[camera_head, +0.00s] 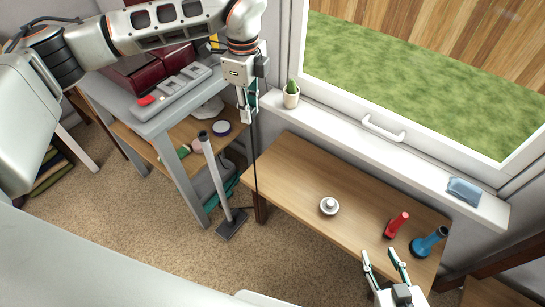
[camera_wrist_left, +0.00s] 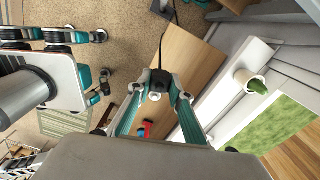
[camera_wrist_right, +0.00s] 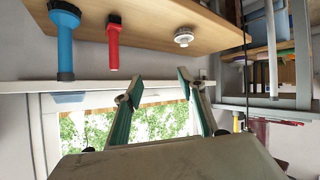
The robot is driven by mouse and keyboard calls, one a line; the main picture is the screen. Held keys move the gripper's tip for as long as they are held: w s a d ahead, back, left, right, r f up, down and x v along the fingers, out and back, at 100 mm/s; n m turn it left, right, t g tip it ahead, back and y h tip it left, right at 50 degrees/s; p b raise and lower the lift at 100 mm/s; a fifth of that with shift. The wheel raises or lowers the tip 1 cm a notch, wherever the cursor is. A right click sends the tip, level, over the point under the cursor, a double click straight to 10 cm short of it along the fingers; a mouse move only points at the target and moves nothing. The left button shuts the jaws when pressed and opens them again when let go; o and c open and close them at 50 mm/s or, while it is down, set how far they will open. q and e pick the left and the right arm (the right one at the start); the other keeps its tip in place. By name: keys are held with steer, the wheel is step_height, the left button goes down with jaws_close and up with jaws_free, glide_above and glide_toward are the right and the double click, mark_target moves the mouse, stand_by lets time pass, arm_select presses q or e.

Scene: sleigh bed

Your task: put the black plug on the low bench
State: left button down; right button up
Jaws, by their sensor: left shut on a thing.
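The black plug (camera_wrist_left: 161,77) is between the fingertips of my left gripper (camera_wrist_left: 160,92), which is shut on it. In the head view my left gripper (camera_head: 248,113) is raised near the left end of the low bench (camera_head: 290,170). A black cable (camera_head: 256,160) hangs from it past the bench's left end. The plug itself is hard to make out in the head view. The bench's wooden top also shows in the left wrist view (camera_wrist_left: 190,65). My right gripper (camera_head: 383,262) is open and empty by the bench's front right edge.
On the bench are a round white item (camera_head: 329,205), a red flashlight (camera_head: 397,224) and a blue flashlight (camera_head: 428,242). Its left half is clear. A sill with a cactus pot (camera_head: 291,96) runs behind. A grey table holding a power strip (camera_head: 170,92) stands left.

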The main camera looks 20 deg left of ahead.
step_height(320, 180, down, 8)
steer(key=s+a+b, duration=0.1)
steer(key=s+b, duration=0.1)
steer(key=b, duration=0.7)
arm_select(q)
steer(key=shift+w+d+f+m+b, duration=0.4)
steer(key=shift+w+f+m, duration=1.35)
steer(key=shift+f, duration=4.05)
steer(key=shift+w+d+f+m+b, duration=0.2)
steer(key=shift+w+f+m+b, duration=1)
steer(key=shift+f, duration=4.6)
steer(key=shift+w+d+f+m+p, duration=0.1)
steer(key=shift+w+d+f+m, duration=0.2)
steer(key=shift+w+f+m, duration=3.75)
steer(key=s+f+n+b, duration=0.1)
steer(key=s+f+n, duration=0.1)
steer(key=s+f, duration=0.2)
steer(key=shift+s+f, duration=0.4)
steer(key=shift+w, duration=0.1)
arm_select(e)
steer(key=shift+m+y, duration=0.5)
steer(key=shift+y, duration=0.2)
steer(key=shift+w+a+r, duration=0.5)
steer(key=shift+a+r, duration=0.25)
steer(key=shift+a, duration=0.15)
steer(key=shift+w+a+r, duration=0.45)
steer(key=shift+a+r, duration=0.25)
steer(key=shift+a, duration=0.2)
